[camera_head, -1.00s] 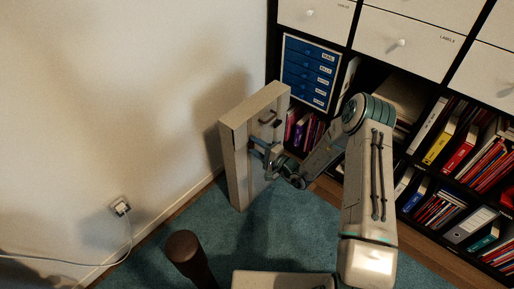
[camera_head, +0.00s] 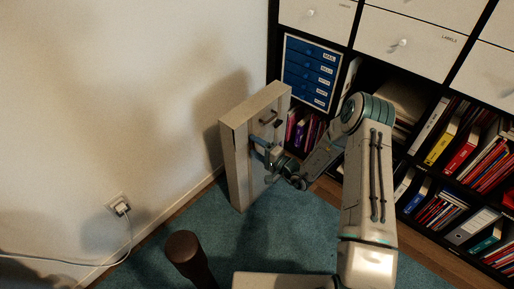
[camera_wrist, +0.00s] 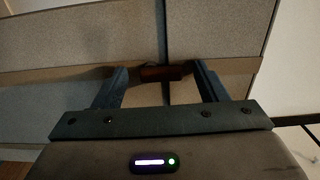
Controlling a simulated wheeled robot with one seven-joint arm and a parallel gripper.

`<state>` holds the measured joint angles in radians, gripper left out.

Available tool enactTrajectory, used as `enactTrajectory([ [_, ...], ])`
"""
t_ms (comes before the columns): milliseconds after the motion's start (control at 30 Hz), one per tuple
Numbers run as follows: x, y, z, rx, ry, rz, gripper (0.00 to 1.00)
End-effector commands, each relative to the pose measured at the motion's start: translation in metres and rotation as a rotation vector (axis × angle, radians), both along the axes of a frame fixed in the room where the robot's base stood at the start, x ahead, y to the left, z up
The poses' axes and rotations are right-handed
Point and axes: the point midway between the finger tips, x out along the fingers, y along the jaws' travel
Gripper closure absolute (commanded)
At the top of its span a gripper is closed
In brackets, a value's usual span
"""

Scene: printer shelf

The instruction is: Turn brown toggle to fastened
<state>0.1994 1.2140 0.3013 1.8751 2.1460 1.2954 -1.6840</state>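The brown toggle (camera_wrist: 163,73) shows in the wrist view as a short dark bar lying crosswise over a dark seam between two pale panels. The panels belong to an upright beige unit (camera_head: 238,165) standing on the carpet by the wall in the head view. My gripper (camera_wrist: 161,69) is open, with one finger to the left and one to the right of the toggle. Small gaps show between the toggle's ends and the fingers. In the head view my gripper (camera_head: 263,151) is at the unit's front, and the toggle cannot be made out there.
A dark handle (camera_head: 270,122) sticks out of the unit's front above my gripper. A dark shelf with white drawers (camera_head: 404,42), blue drawers (camera_head: 309,72) and binders stands behind and to the right. A brown post (camera_head: 184,247) stands in the foreground. A plug (camera_head: 121,207) is in the wall.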

Motion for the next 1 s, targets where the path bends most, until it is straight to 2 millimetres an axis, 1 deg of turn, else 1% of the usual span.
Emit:
enactTrajectory([
  [233,0.000,0.000,0.000,0.001,0.000,0.000,0.35],
  [367,-0.005,-0.007,0.001,0.001,0.001,0.000,0.35],
  [467,-0.014,-0.020,0.002,0.001,0.003,-0.003,0.35],
  [800,-0.062,-0.080,0.002,0.001,0.003,-0.003,0.35],
  [900,-0.072,-0.093,0.001,0.001,0.002,-0.003,0.35],
  [1000,-0.080,-0.102,0.001,0.001,0.001,-0.002,0.35],
])
